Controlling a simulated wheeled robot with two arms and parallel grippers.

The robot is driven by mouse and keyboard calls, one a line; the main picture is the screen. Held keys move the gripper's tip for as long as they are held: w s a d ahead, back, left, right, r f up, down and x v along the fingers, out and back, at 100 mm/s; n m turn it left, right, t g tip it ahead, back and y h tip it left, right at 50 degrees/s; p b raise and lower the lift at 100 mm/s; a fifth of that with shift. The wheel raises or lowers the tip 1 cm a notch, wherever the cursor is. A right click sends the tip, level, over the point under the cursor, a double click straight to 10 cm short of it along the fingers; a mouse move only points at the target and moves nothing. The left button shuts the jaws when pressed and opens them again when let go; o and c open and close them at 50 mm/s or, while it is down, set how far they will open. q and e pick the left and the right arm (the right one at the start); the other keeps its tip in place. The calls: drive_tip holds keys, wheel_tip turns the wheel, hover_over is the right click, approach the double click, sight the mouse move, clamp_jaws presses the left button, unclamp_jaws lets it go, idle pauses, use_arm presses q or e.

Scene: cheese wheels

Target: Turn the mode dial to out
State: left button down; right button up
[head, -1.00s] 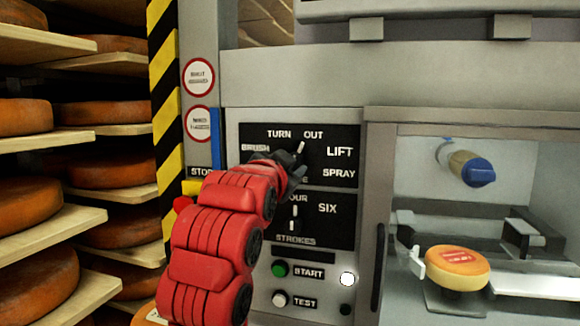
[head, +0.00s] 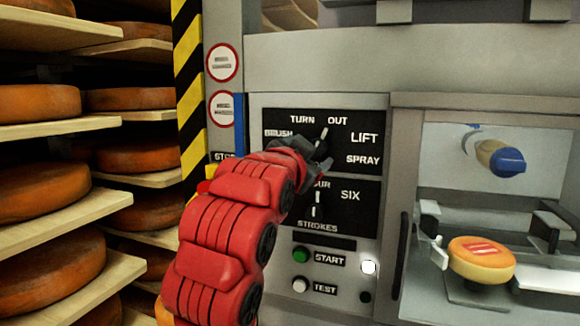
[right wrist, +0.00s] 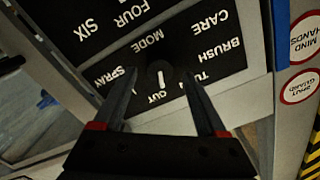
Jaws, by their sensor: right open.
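The mode dial is a dark round knob with a white pointer on the black upper panel. In the head view the pointer (head: 323,134) shows above my gripper, tilted toward the OUT label (head: 338,120); the rest of the knob is largely hidden. In the right wrist view the mode dial (right wrist: 160,75) is plain, its pointer directed at OUT. My right gripper (right wrist: 158,88) is open, its two fingers on either side of the dial with visible gaps. My right gripper also shows in the head view (head: 312,155), at the panel. My left gripper is not in view.
Below are the strokes dial (head: 317,204), a green START button (head: 301,254) and a white TEST button (head: 300,284). At right, an orange cheese wheel (head: 482,262) sits in the machine's bay near a blue-tipped nozzle (head: 507,162). Cheese shelves (head: 60,130) stand at left.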

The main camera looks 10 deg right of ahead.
drive_tip(key=v, duration=1.4)
drive_tip(key=shift+s+a, duration=0.25)
drive_tip(key=shift+s, duration=0.05)
